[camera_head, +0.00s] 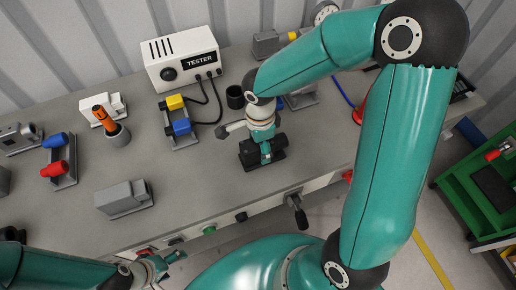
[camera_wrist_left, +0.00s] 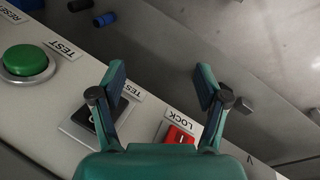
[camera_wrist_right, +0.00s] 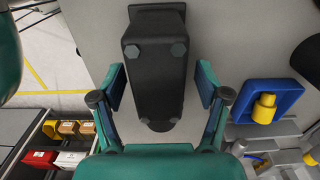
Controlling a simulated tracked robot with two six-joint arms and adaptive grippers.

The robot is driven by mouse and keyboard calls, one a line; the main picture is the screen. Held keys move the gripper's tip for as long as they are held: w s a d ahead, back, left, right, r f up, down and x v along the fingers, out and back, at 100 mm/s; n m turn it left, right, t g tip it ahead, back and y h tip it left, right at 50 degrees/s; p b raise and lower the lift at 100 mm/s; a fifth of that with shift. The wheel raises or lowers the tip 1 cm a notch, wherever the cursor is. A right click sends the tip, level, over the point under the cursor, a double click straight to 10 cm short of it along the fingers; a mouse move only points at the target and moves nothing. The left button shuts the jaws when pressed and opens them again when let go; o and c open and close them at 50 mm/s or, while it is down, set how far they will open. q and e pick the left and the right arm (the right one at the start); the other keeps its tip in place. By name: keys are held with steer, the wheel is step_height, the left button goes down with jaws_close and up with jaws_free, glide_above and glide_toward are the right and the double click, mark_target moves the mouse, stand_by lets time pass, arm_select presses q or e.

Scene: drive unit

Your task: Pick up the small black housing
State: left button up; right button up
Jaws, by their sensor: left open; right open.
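The small black housing (camera_head: 249,158) lies on the grey bench top beneath my right gripper (camera_head: 264,148). In the right wrist view the housing (camera_wrist_right: 155,70) shows as a dark block with bolt heads, between the two fingers of my right gripper (camera_wrist_right: 161,90). The fingers are open, with a gap visible on each side of it; the gripper hides part of the housing in the head view. My left gripper (camera_head: 162,263) is open and empty in front of the bench edge. In the left wrist view the left gripper (camera_wrist_left: 160,85) faces the bench's front panel.
A white tester box (camera_head: 183,60) stands at the back, with black cables to a fixture holding yellow and blue blocks (camera_head: 179,117). A black cup (camera_head: 235,97) is behind the housing. A grey block (camera_head: 124,198) is at the front left. A green cart (camera_head: 478,190) is at the right.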

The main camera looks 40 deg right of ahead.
steer(key=shift+f, duration=0.45)
steer(key=shift+c, duration=0.3)
steer(key=c, duration=1.1)
steer(key=shift+w, duration=0.1)
steer(key=shift+c, duration=1)
steer(key=shift+r, duration=0.2)
